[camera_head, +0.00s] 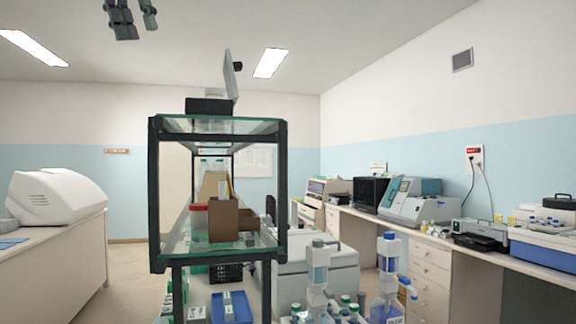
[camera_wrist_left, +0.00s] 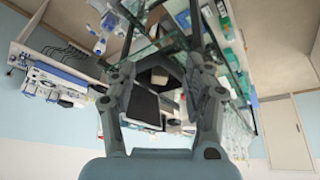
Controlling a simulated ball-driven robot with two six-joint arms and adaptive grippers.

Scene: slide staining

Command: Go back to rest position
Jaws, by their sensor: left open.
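My left gripper (camera_head: 136,22) shows at the top left of the head view, raised near the ceiling with its two dark fingers apart. In the left wrist view the same gripper (camera_wrist_left: 160,75) has its fingers spread, with nothing held between them. Beyond the fingers, that view looks onto the bench and glass shelf, seen tilted. My right gripper is in neither view.
A black-framed glass shelf (camera_head: 154,190) stands in the middle, holding a brown cardboard box (camera_head: 223,222) and a red-lidded container (camera_head: 199,222). Bottles (camera_head: 388,252) stand at the front. A bench with a white machine (camera_head: 58,199) is left; a counter with instruments (camera_head: 416,206) is right.

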